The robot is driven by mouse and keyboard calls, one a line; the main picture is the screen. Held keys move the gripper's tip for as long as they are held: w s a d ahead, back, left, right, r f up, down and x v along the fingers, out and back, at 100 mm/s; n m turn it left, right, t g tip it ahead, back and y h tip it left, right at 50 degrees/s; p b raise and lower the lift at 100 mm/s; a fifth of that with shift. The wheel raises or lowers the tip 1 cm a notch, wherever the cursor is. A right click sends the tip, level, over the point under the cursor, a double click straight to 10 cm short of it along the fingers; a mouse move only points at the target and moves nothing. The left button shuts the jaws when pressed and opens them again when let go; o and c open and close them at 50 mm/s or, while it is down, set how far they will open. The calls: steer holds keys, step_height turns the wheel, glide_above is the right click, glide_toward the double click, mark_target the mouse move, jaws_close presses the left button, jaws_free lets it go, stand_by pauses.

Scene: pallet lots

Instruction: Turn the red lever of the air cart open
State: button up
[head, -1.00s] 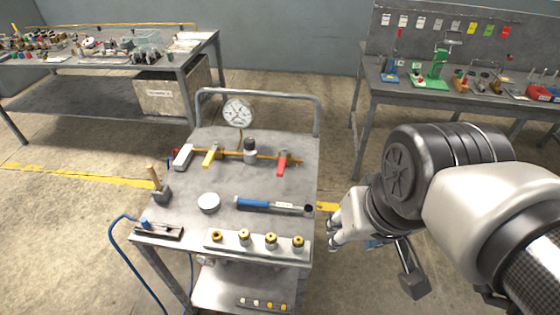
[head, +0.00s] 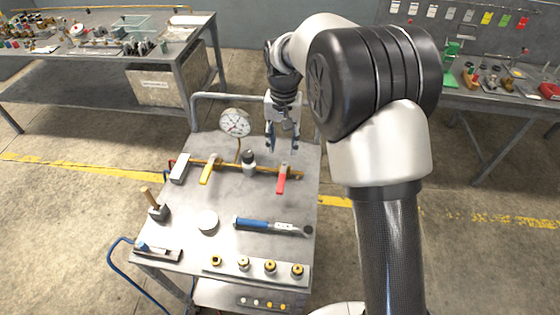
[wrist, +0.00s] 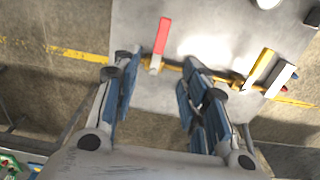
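The air cart (head: 185,225) is a grey metal cart with a brass pipe across its top. The red lever (head: 282,178) sits at the right end of the pipe and points toward the cart's front, across the pipe. In the wrist view the red lever (wrist: 162,38) lies ahead of and between the fingers, apart from them. My gripper (head: 284,146) hangs above the rear right of the cart, behind the red lever. It also shows in the wrist view (wrist: 156,70), with its fingers wide apart and nothing between them.
A yellow lever (head: 209,170), a grey-white lever (head: 179,169) and a pressure gauge (head: 235,122) stand left of the red lever. A blue-handled tool (head: 265,225), a round tin (head: 207,221) and a mallet (head: 155,208) lie in front. The cart's rear handle (head: 215,97) rises behind.

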mark_target(281, 182)
steer(key=f+b, duration=0.1)
steer(key=f, duration=0.5)
steer(key=f+b, duration=0.2)
steer(key=f, duration=0.4)
steer(key=f+b, duration=0.1)
steer(key=f, duration=0.5)
steer(key=shift+w+a+f+b, duration=0.25)
steer(key=shift+w+f+b, duration=0.05)
steer(key=shift+w+b, duration=0.1)
jaws_close()
